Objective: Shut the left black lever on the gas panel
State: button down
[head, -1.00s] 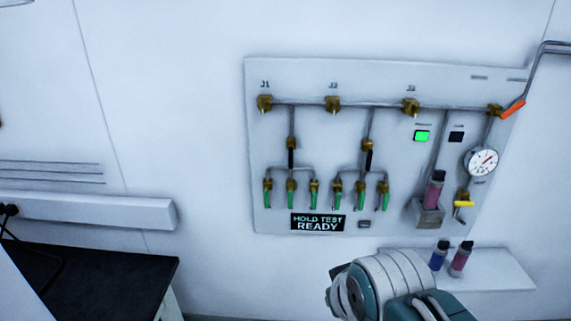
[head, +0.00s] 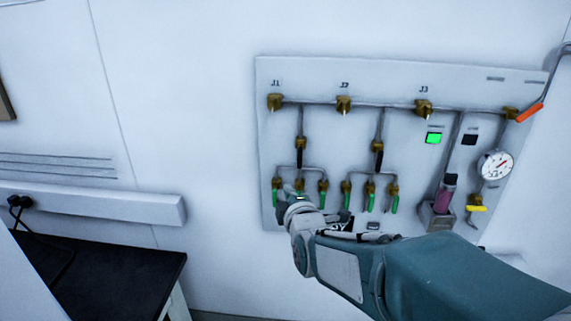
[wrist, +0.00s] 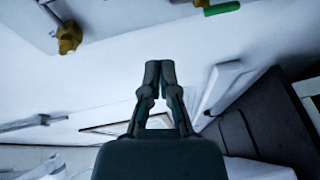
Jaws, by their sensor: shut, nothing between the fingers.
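The gas panel (head: 275,140) is on the wall. Its left black lever (head: 300,158) hangs straight down, in line with the pipe, below a brass valve body. A second black lever (head: 377,160) also points down, further right. My arm reaches in from the lower right, and its wrist end covers part of the lower left of the panel, just below the left black lever. My gripper (wrist: 160,68) shows in the wrist view with its fingers together and empty. The left black lever cannot be made out in the wrist view.
Several green levers (head: 323,199) hang in two groups below the black levers, close to my wrist. A green handle (wrist: 222,8) and a brass fitting (wrist: 68,37) show in the wrist view. A dark bench (head: 110,275) stands at lower left.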

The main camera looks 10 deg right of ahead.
aim_at(300, 158)
jog(key=shift+w+a+r+n+t, duration=0.1)
jog(key=shift+w+n+t, duration=0.2)
jog(key=shift+w+n, duration=0.15)
jog(key=shift+w+a+r+n+t, duration=0.1)
jog(key=shift+w+n+t, duration=0.25)
jog(key=shift+n, duration=0.2)
jog(key=w, duration=1)
jog(key=d, duration=0.1)
jog(key=s+d, duration=0.1)
jog(key=d, duration=0.1)
jog(key=shift+s+d, duration=0.15)
jog(key=shift+d, duration=0.15)
